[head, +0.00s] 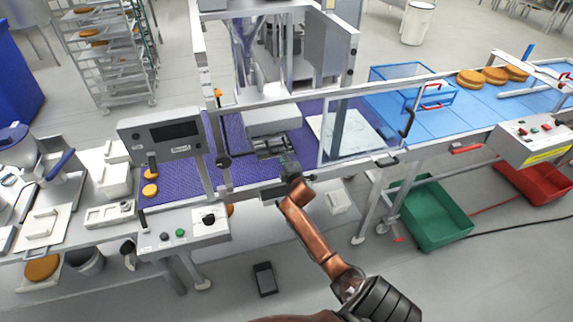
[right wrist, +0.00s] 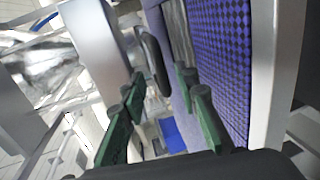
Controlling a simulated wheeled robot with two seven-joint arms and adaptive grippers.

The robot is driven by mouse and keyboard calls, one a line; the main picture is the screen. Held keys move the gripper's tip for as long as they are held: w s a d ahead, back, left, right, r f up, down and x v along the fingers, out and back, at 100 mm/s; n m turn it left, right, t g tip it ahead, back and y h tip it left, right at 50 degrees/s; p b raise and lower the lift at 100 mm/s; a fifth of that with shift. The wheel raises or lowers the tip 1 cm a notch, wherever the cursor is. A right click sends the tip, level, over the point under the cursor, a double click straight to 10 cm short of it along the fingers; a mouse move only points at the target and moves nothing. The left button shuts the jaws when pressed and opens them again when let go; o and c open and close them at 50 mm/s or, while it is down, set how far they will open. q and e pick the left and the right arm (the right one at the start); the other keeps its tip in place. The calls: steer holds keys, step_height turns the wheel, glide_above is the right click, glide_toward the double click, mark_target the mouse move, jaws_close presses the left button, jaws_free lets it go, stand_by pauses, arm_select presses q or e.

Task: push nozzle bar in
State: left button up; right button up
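A pale grey metal block (head: 273,122), which looks like the nozzle bar housing, sits above the purple belt (head: 236,165), with darker metal parts (head: 268,145) along its lower front. Which part is the bar itself I cannot tell for sure. My right gripper (head: 289,163) is just in front of and below these parts. In the right wrist view its green fingers (right wrist: 160,82) stand apart. A dark rounded handle-like part (right wrist: 152,62) shows beyond and between the fingertips, beside a smooth silver body (right wrist: 95,40). Contact cannot be made out. My left gripper is not in view.
A frame with a clear panel (head: 350,130) stands right of the block. A control box (head: 160,132) and a button panel (head: 183,229) are at left. Filled rounds (head: 494,75) lie on the blue belt (head: 440,118). A green crate (head: 432,215) is on the floor.

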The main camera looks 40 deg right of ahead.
steer(key=v, duration=0.7)
steer(key=shift+w, duration=0.1)
